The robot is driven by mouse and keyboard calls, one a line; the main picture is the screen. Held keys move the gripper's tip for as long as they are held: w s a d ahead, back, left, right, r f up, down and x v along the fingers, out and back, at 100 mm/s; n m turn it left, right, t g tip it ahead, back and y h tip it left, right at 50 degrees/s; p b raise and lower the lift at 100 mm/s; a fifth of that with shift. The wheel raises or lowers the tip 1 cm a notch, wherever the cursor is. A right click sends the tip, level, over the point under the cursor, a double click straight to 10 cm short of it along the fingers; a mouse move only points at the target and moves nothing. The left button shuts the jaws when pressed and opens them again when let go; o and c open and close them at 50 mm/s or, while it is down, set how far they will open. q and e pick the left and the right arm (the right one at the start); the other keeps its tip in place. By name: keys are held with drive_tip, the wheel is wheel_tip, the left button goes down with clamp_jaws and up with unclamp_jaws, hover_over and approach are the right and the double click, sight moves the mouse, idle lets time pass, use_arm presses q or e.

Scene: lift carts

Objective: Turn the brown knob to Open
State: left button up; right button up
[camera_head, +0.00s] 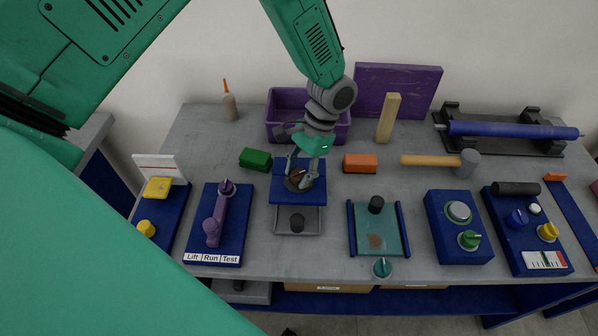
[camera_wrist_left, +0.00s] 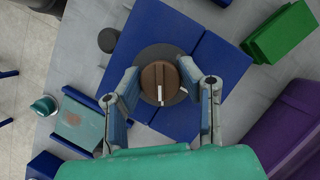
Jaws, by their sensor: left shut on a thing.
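The brown knob (camera_wrist_left: 160,82) is round, with a raised bar and a white mark. It sits on a dark disc on a blue panel (camera_wrist_left: 158,32). In the head view the knob (camera_head: 297,177) is partly hidden by my gripper. My left gripper (camera_head: 301,180) comes down from above onto it. In the left wrist view my left gripper (camera_wrist_left: 158,70) has one finger on each side of the knob and is shut on it. The white mark faces the gripper's palm. I cannot read any Open label. My right gripper is not in view.
A green block (camera_head: 256,159) and an orange block (camera_head: 360,163) flank the panel. A purple bin (camera_head: 283,98) stands behind. A blue board with a purple lever (camera_head: 215,222) is to the left. A tray (camera_head: 380,240) and blue knob boxes (camera_head: 456,245) are to the right.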

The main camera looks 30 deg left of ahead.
use_arm(q)
drive_tip(key=o, duration=0.9)
drive_tip(key=shift+w+r, duration=0.1)
drive_tip(key=shift+w, duration=0.2)
drive_tip(key=shift+o, duration=1.1)
drive_tip(key=shift+r, duration=0.1)
drive_tip(key=v, duration=1.1)
drive_tip(key=shift+w+r, duration=0.2)
drive_tip(key=shift+d, duration=0.1)
